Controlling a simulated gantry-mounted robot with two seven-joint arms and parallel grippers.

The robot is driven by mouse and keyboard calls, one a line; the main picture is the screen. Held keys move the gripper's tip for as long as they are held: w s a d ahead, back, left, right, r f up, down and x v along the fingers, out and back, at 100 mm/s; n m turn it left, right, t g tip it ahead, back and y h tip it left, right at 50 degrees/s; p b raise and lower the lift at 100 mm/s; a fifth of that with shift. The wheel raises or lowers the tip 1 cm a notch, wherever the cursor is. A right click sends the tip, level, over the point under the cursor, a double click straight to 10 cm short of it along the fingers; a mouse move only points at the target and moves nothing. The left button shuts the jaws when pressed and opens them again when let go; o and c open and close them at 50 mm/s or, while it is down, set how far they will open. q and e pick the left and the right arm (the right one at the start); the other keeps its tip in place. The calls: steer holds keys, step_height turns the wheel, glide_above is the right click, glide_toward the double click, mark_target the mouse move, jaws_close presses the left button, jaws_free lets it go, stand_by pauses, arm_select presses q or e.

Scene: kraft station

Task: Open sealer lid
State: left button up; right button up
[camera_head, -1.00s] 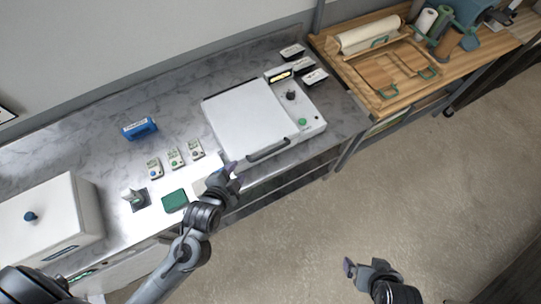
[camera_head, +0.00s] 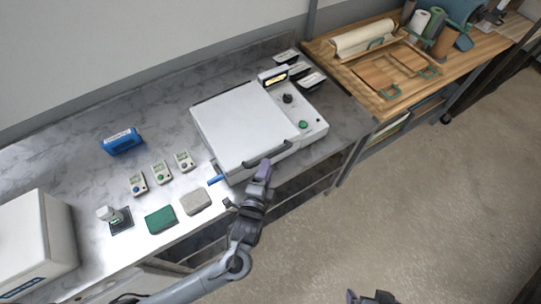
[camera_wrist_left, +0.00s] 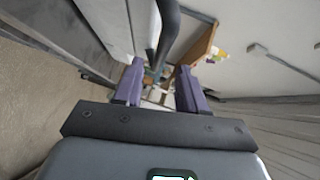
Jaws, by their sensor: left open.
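The white sealer (camera_head: 225,108) stands on the marble counter with its flat lid down. A dark bar handle (camera_head: 296,158) runs along the lid's front edge. My left gripper (camera_head: 248,188) is open and empty just in front of the sealer, near the handle's left end. In the left wrist view, the dark handle (camera_wrist_left: 168,32) shows between the two purple fingers of my left gripper (camera_wrist_left: 160,82); I cannot tell whether they touch it. My right gripper (camera_head: 370,298) is cut off at the bottom edge, over the floor; its jaws are unclear.
A blue pen-like item (camera_head: 215,180) lies by the sealer's left front corner. Grey (camera_head: 195,202) and green (camera_head: 160,219) pads, several small meters (camera_head: 161,172) and a blue box (camera_head: 122,141) are to the left. A wooden table (camera_head: 385,75) stands right of the counter.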

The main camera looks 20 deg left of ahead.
mark_target(271, 155)
arm_select(q)
steer(key=shift+w+a+f, duration=0.15)
steer(key=shift+w, duration=0.9)
steer(key=shift+w+a+f, duration=0.1)
steer(key=shift+w+f, duration=0.1)
steer(key=shift+w, duration=0.8)
steer(key=shift+w+a+f, duration=0.15)
steer(key=shift+w, duration=0.9)
jaws_close()
